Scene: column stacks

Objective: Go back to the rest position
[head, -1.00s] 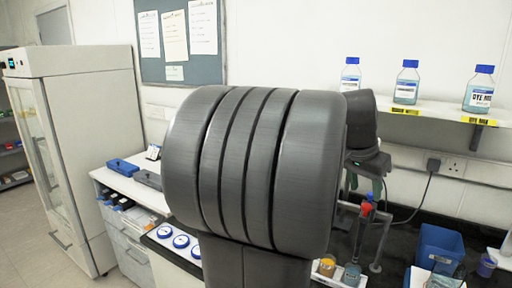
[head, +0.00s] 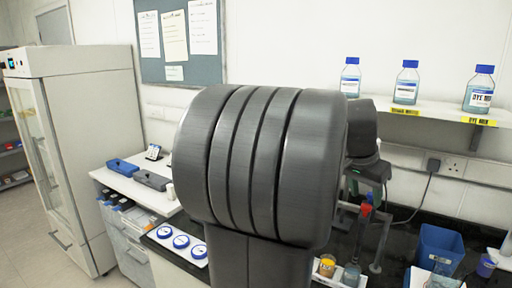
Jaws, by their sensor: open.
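My own grey arm fills the middle of the head view and hides much of the bench behind it. My gripper (head: 367,192) shows partly at the arm's right edge, pointing down above the dark bench top. Its jaws are apart and I see nothing held between them. A stand with a red clamp (head: 365,210) is just below and behind it; I cannot tell how far apart they are.
Two small jars (head: 327,266) stand below the stand. A blue bin (head: 439,249) is at the right. Blue-capped bottles (head: 406,84) stand on a wall shelf (head: 435,108). A tall cabinet (head: 85,150) is at the left. White bench space (head: 140,189) lies left of my arm.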

